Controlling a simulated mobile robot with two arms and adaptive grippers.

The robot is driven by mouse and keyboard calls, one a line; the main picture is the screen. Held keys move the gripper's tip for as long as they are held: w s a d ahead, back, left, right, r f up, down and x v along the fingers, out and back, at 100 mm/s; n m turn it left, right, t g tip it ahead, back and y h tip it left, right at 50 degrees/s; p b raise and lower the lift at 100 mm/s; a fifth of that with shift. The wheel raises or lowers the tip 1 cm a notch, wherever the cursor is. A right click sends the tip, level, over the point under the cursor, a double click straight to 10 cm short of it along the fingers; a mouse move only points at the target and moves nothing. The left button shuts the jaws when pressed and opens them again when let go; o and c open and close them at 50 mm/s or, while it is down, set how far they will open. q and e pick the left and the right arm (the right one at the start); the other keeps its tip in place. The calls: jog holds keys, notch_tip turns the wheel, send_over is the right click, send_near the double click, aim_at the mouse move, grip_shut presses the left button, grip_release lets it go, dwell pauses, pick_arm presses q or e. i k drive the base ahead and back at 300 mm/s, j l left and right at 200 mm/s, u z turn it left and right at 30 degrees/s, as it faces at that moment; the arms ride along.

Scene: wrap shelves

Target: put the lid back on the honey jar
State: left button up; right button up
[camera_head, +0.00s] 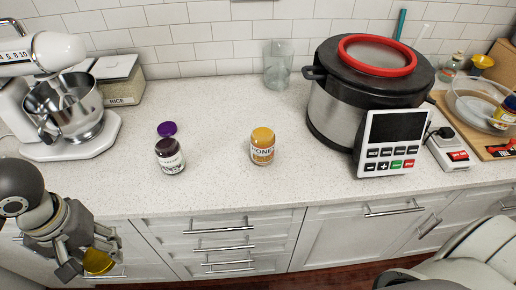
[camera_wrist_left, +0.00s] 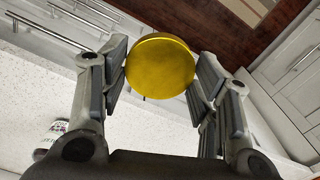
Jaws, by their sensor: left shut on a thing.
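The honey jar (camera_head: 263,154) stands upright on the counter near its front edge, with amber contents and a label reading HONEY. My left gripper (camera_head: 88,262) is shut on a round gold-yellow lid (camera_head: 99,262), left of the jar and out beyond the counter's front edge. The left wrist view shows the lid (camera_wrist_left: 160,68) clamped at its rim between the two fingers. The lid is apart from the jar. My right gripper does not show.
A dark jar (camera_head: 171,160) stands left of the honey jar, with a purple lid (camera_head: 167,129) behind it. A stand mixer (camera_head: 66,110) is at left and a large cooker (camera_head: 335,115) at right. A clear glass (camera_head: 278,65) stands behind. The counter around the honey jar is clear.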

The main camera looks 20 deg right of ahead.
aim_at(263, 137)
jog(key=k+l, duration=0.65)
jog(key=l, duration=0.3)
